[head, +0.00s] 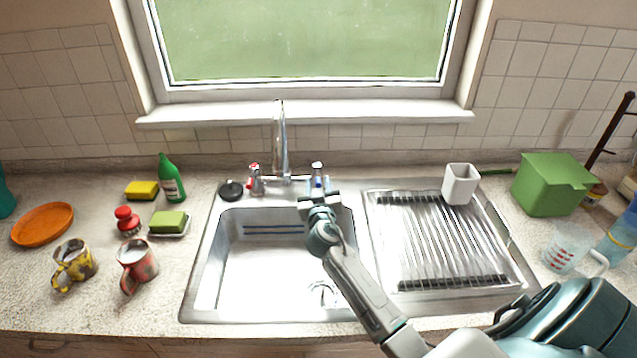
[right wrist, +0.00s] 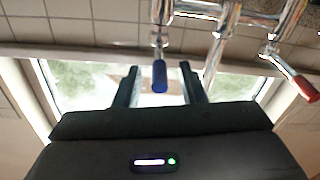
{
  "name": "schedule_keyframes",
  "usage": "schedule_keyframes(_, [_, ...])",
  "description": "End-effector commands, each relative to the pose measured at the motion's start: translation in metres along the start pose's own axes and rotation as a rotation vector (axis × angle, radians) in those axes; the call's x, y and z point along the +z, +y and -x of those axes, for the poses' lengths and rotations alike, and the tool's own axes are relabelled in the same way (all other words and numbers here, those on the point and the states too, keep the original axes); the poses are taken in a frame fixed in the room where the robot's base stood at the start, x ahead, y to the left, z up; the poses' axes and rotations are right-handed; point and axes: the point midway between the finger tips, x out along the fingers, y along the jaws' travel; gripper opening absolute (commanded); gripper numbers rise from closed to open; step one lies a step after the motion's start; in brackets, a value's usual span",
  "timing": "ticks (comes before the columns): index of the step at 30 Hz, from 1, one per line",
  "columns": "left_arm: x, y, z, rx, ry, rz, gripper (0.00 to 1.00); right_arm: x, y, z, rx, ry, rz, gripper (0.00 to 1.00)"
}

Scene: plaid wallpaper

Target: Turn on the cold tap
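The cold tap (head: 317,172) has a blue-marked handle and stands at the back of the sink, right of the tall chrome spout (head: 281,140). The hot tap (head: 254,178), with a red mark, is left of the spout. My right gripper (head: 319,193) is over the back of the basin, just in front of the cold tap. In the right wrist view, its two dark fingers are apart, and the blue handle (right wrist: 160,76) appears between their tips. I cannot tell whether either finger touches it. A red handle (right wrist: 303,88) shows at the right there. My left gripper is out of view.
The sink basin (head: 225,270) is empty, with a black plug (head: 231,190) on its back-left rim. A white cup (head: 460,184) stands on the ribbed drainboard (head: 440,245). A green bottle (head: 171,180) and mugs stand left; a green box (head: 550,185) is right.

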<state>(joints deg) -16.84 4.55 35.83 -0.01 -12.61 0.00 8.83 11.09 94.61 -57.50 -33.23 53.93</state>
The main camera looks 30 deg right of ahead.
Motion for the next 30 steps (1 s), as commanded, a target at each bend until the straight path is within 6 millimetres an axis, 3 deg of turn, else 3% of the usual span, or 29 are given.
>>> schedule_keyframes(8, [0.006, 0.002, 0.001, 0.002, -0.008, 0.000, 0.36, 0.000, 0.000, -0.002, 0.000, 0.000, 0.000, 0.37])
schedule_keyframes(14, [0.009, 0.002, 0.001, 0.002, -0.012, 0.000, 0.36, 0.000, 0.000, -0.002, 0.000, 0.000, 0.000, 0.02])
schedule_keyframes(15, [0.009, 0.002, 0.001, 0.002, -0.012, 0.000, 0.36, 0.000, 0.000, -0.002, 0.000, 0.000, 0.000, 0.00])
schedule_keyframes(23, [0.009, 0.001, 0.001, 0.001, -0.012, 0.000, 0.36, 0.002, 0.004, -0.002, -0.026, 0.004, 0.003, 0.00])
schedule_keyframes(30, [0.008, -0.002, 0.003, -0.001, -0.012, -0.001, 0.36, 0.005, 0.020, -0.004, -0.176, 0.034, 0.006, 0.00])
